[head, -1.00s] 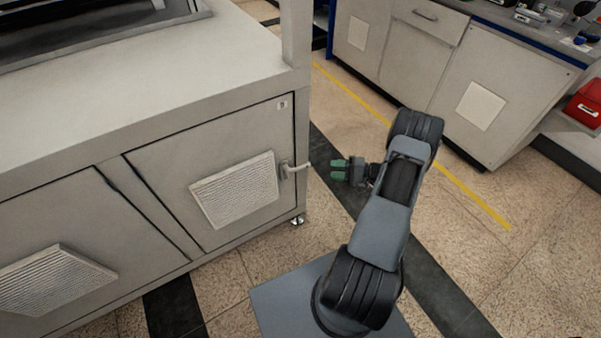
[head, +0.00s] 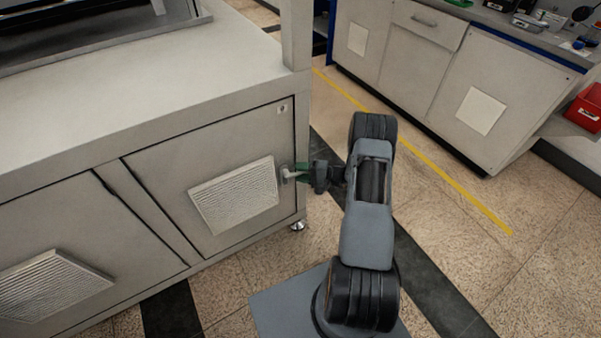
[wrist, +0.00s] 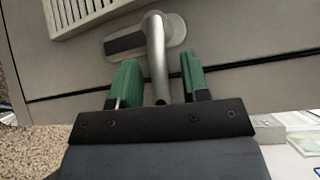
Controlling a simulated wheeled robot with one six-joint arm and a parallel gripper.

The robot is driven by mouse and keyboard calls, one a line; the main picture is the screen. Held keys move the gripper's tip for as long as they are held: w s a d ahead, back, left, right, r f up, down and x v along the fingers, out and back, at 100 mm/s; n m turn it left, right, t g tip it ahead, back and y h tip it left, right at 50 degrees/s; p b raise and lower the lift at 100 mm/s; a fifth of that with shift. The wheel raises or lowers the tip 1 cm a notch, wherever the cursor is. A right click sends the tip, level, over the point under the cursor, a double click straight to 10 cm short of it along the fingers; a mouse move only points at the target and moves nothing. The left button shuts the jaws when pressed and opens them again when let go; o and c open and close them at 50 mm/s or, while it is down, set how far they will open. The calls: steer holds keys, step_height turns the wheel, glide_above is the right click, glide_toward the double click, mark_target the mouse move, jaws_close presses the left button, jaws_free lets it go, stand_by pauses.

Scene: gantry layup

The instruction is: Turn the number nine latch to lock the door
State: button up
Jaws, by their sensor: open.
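The door (head: 228,140) is a grey cabinet panel with a small number label (head: 283,109) at its upper right corner, too small to read for certain. The latch (head: 285,174) is a light metal lever on a rounded plate at the door's right edge. In the wrist view the latch lever (wrist: 157,62) sticks out toward me from its plate, between the two green fingers of my gripper (wrist: 158,80). My gripper (head: 303,172) is open around the lever, with a gap visible on both sides. In the head view the fingers partly hide the lever.
A white vent panel (head: 234,196) sits on the door, left of the latch. Another door with a vent (head: 50,285) is further left. The cabinet's worktop (head: 140,80) is above. A second counter (head: 440,70) stands at the back right, with open floor between.

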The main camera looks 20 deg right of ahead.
steer(key=shift+w+a, duration=0.2)
jaws_close()
stand_by(0.4)
